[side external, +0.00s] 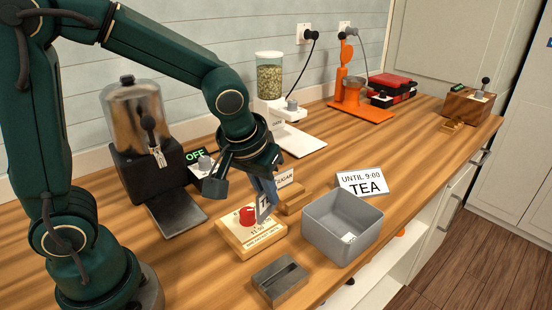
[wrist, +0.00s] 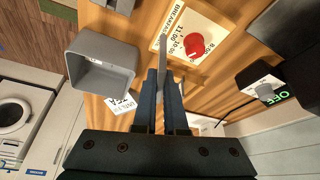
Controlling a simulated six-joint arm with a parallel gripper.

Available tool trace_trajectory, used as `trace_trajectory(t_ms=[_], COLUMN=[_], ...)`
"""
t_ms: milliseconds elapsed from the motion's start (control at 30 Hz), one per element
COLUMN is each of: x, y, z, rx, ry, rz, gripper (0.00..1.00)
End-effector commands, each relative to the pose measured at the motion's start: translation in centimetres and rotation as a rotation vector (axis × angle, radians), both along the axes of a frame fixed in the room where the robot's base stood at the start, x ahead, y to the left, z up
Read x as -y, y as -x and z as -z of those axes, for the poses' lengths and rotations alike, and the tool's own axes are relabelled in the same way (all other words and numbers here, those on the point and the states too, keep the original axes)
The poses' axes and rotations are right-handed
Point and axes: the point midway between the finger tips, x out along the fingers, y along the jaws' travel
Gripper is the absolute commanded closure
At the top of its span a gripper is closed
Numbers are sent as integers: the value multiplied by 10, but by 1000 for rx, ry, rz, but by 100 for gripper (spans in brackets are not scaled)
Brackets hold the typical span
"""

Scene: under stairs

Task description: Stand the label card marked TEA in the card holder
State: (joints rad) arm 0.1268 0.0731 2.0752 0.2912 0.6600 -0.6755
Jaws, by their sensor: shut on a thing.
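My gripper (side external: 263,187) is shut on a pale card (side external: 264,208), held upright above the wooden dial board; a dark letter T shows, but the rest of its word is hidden. In the wrist view, my gripper (wrist: 161,88) has the card (wrist: 164,58) edge-on between its fingers. A grey slotted block (side external: 281,279), which looks like a card holder, sits at the front of the counter, apart from the card; its slot looks empty. A wooden block (side external: 294,200) stands behind my gripper with a SUGAR card (side external: 284,178) at it.
A grey bin (side external: 342,228) with a small white card inside is to the right. A sign reading UNTIL 9:00 TEA (side external: 363,185) is behind it. A drink dispenser (side external: 135,120) stands left. The right counter has free room.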

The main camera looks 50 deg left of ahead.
Motion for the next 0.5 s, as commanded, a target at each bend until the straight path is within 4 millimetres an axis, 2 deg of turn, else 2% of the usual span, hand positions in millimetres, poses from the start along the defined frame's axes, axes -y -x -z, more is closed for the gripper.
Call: trace_trajectory(t_ms=[33,200,333,500], x=[18,59,76,83], y=[7,29,36,39], z=[0,-2,-5,-4], rx=[1,1,0,-3], ry=[-1,2,1,0], rz=[61,248,319,349], gripper=[100,100,100,100])
